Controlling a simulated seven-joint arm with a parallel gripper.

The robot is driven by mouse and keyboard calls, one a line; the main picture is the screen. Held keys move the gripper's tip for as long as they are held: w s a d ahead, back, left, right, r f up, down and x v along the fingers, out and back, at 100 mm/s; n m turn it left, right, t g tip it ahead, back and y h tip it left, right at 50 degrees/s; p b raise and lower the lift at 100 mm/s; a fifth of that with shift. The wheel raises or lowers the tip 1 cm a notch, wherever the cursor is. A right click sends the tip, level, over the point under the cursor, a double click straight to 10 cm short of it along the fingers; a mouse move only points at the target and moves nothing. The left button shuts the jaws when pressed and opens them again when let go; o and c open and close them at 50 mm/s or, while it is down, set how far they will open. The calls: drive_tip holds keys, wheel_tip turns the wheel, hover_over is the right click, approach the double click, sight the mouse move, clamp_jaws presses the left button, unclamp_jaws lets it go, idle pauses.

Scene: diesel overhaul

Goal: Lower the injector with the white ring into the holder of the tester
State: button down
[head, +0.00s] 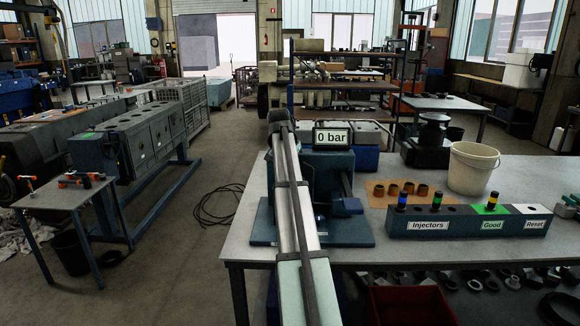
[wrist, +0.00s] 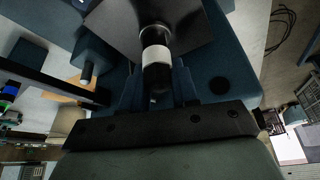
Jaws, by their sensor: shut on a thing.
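My gripper (wrist: 158,88) is shut on the injector with the white ring (wrist: 156,58), whose dark body shows between the fingers in the wrist view. Its white ring (wrist: 155,38) is clear of the fingers. The far end of the injector meets or overlaps a dark grey plate (wrist: 118,28) on the tester; I cannot tell whether it is inside the holder. The tester (head: 328,178) is a blue block on a blue base, with a display reading "0 bar" (head: 332,138). In the head view my arm hides the gripper, the held injector and the holder.
Right of the tester, a rack (head: 468,222) labelled "Injectors", "Good" and "Reset" holds several ringed injectors. Behind it are brown cups (head: 408,188) on a mat and a white bucket (head: 473,167).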

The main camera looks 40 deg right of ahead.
drive_tip(key=shift+c, duration=1.9)
unclamp_jaws()
drive_tip(key=shift+r, duration=0.1)
drive_tip(key=shift+r, duration=3.4)
